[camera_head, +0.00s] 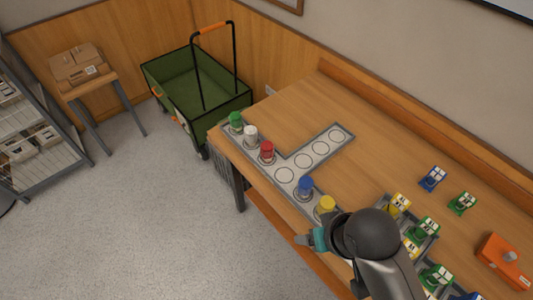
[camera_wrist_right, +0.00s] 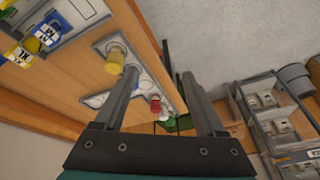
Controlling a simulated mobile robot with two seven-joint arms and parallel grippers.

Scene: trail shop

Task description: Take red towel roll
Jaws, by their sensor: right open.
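The red towel roll (camera_head: 267,151) stands upright on a grey L-shaped board (camera_head: 311,156) with ringed spots, near the table's front edge. In the right wrist view the red towel roll (camera_wrist_right: 155,103) shows between the fingers, farther off. My right gripper (camera_wrist_right: 160,73) is open and empty, and touches no roll. In the head view my right gripper (camera_head: 304,240) is beside the yellow roll (camera_head: 327,205), by the table's front edge; my arm hides part of it. My left gripper is not in view.
A white roll (camera_head: 251,134) and a green roll (camera_head: 236,121) stand left of the red one, a blue roll (camera_head: 305,187) right of it. Several small labelled packs and an orange box (camera_head: 502,260) lie at the right. A green cart (camera_head: 206,84) stands beyond the table's left end.

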